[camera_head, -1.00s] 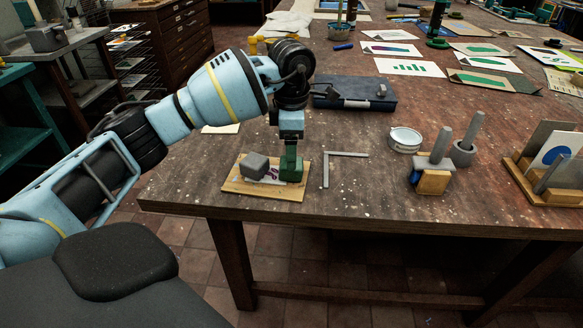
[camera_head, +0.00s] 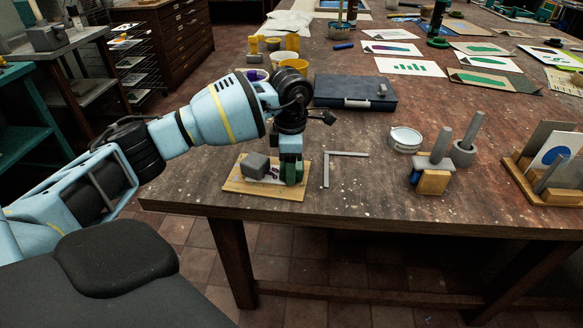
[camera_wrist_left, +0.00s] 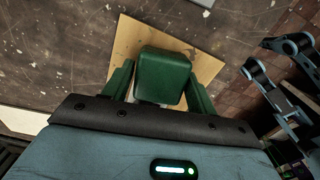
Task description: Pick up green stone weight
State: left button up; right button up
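The green stone weight (camera_wrist_left: 162,75) stands on a pale wooden board near the table's front left; in the head view my fingers hide most of it. My left gripper (camera_head: 290,172) is lowered over it from above. In the left wrist view the two green fingers of my left gripper (camera_wrist_left: 160,88) stand on either side of the weight, with narrow gaps showing beside it. Whether the fingertips touch it is hard to see.
A grey block (camera_head: 255,166) sits on the same board (camera_head: 240,186), close to my left gripper. A metal L-square (camera_head: 327,170) lies just right. A blue case (camera_head: 355,93) and a round tin (camera_head: 404,139) are farther back. The front middle of the table is clear.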

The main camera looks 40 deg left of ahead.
pick_arm(q)
jog(key=c, duration=0.9)
jog(key=shift+r, duration=0.1)
jog(key=shift+r, duration=0.55)
jog(key=shift+c, duration=0.2)
notch_tip(320, 180, up, 2)
jog(key=shift+r, duration=0.15)
jog(key=s+d, duration=0.3)
jog(key=s, duration=0.4)
jog(key=s+d+r, duration=0.1)
jog(key=s+d, duration=0.2)
jog(key=s, duration=0.4)
jog(key=shift+s+r+b, duration=0.25)
jog(key=shift+s+b, duration=0.15)
